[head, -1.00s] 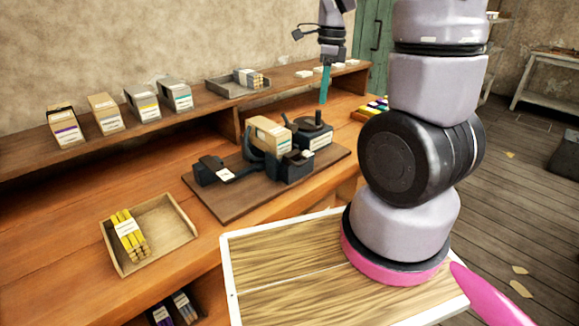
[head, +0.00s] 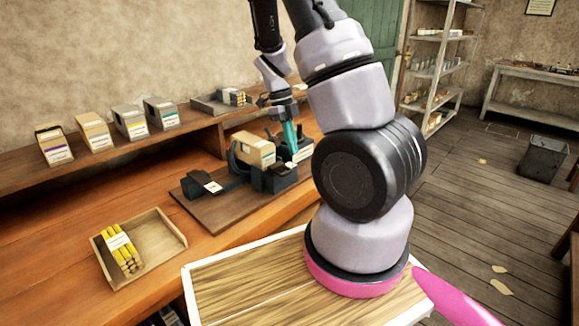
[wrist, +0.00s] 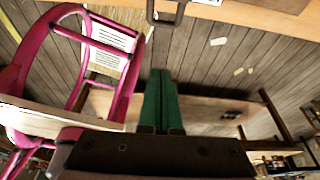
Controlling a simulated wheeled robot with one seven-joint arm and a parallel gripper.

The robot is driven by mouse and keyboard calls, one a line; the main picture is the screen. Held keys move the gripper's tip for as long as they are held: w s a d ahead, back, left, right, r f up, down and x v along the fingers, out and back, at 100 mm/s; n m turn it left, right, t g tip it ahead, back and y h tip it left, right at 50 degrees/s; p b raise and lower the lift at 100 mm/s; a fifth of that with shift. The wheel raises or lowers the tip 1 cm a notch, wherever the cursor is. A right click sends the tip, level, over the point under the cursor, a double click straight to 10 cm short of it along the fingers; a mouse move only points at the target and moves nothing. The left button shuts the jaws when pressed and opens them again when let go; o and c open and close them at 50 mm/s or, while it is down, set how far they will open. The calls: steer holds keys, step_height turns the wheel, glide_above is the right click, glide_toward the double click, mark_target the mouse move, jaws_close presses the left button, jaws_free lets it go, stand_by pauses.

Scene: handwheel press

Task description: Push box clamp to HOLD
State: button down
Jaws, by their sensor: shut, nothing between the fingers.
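The handwheel press fixture sits on a brown board (head: 207,212) on the workbench. A tan box (head: 254,150) with a pale label is held in its dark body (head: 280,180). A dark part with a white label (head: 213,187) lies at the fixture's left end; I cannot tell whether it is the box clamp, and no HOLD mark is readable. My gripper (head: 291,150) points down with teal fingers shut and empty, just right of the tan box and in front of the fixture's right part. Contact cannot be told. In the wrist view the shut fingers (wrist: 160,85) show against the floor, without the fixture.
A wooden tray (head: 168,225) with a yellow bundle (head: 120,245) stands at the bench's front left. Several small boxes (head: 97,135) and a grey tray (head: 205,104) line the raised shelf behind. Bench space left of the fixture is clear.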

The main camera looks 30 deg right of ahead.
mark_target(281, 170)
step_height(281, 170, down, 9)
steer(key=shift+w, duration=0.4)
steer(key=shift+a+r, duration=0.1)
stand_by(0.3)
steer(key=shift+w+a, duration=0.2)
steer(key=shift+w, duration=0.4)
steer(key=shift+w+a, duration=0.2)
steer(key=shift+w, duration=0.35)
steer(key=shift+s, duration=0.1)
